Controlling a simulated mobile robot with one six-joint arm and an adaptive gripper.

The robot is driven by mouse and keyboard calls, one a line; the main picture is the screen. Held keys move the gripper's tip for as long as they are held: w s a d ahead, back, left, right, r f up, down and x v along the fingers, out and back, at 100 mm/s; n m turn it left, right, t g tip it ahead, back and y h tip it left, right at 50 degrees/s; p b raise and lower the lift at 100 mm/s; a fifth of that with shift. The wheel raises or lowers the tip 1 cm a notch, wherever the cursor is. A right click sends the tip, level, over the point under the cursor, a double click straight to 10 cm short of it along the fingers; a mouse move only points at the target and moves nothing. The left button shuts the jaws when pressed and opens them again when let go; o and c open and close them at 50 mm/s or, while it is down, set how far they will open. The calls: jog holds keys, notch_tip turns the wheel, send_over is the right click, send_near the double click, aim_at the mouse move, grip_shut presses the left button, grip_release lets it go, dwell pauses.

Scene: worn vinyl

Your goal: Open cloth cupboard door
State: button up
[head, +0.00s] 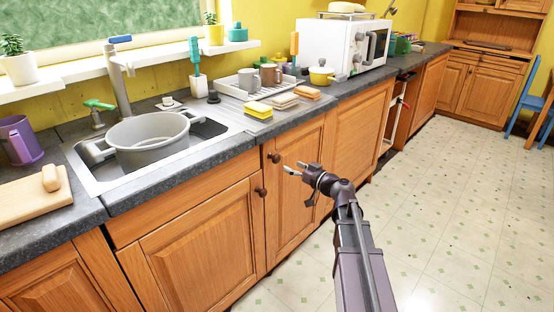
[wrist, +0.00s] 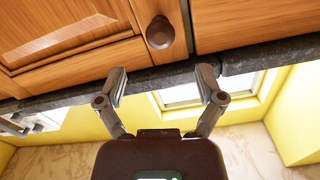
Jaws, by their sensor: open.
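Wooden cupboard doors run under the counter in the head view. One door (head: 296,200) has a dark round knob (head: 273,157) at its upper left. The door to its left (head: 205,240) has a knob (head: 261,191) at its upper right. Both doors are shut. No label shows which is the cloth cupboard. My gripper (head: 294,168) is open and empty in front of the first door, just right of its knob. In the upside-down wrist view, a knob (wrist: 160,32) lies beyond and between my open fingertips (wrist: 162,80), apart from them.
The dark counter (head: 232,144) overhangs the doors; it carries a sink with a grey pot (head: 148,140), sponges (head: 258,110) and a microwave (head: 345,45). An open compartment (head: 397,112) lies farther right. The tiled floor (head: 450,190) is clear; blue chairs (head: 525,95) stand far right.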

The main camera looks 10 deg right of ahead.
aim_at(279, 159)
jog(key=x, duration=0.7)
jog(key=shift+w+a, duration=0.25)
jog(key=shift+w, duration=0.05)
jog(key=shift+c, duration=0.2)
grip_shut()
